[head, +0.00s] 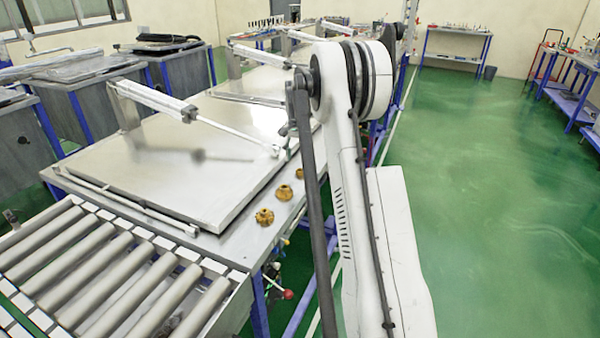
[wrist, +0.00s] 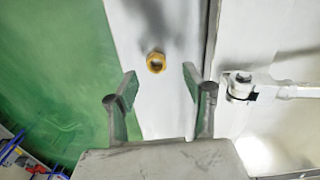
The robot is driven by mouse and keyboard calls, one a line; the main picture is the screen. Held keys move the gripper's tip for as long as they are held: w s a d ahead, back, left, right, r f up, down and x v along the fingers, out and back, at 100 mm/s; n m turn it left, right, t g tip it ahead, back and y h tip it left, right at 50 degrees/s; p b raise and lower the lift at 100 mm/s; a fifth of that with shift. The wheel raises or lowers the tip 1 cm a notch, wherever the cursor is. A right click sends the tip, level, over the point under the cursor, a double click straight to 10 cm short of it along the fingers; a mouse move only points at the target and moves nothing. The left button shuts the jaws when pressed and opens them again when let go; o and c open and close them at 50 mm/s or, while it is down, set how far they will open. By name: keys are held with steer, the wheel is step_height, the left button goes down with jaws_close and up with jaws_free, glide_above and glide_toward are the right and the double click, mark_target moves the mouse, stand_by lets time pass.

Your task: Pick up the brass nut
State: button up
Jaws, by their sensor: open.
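A brass nut (wrist: 156,62) shows in the wrist view on a pale strip, just beyond the gap between my fingertips. My gripper (wrist: 161,84) is open and empty, with a green-padded finger on each side and the nut apart from both. In the head view, three brass-coloured pieces stand in a row along the metal table's right edge: a near one (head: 264,216), a middle one (head: 284,192) and a far one (head: 299,172). I cannot tell which of them is the nut in the wrist view. My gripper is hidden in the head view.
A large flat lid (head: 190,165) lies beside the brass pieces, with a white pneumatic cylinder (head: 150,100) above it. A rod end (wrist: 240,85) shows right of my gripper in the wrist view. A roller conveyor (head: 110,270) is in front. Green floor (head: 490,200) lies clear at right.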

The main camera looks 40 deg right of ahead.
mark_target(300, 170)
steer(key=f, duration=0.2)
steer(key=f+p, duration=0.1)
steer(key=f, duration=0.1)
steer(key=shift+s+d, duration=0.2)
steer(key=shift+d, duration=0.2)
steer(key=shift+f, duration=0.65)
jaws_close()
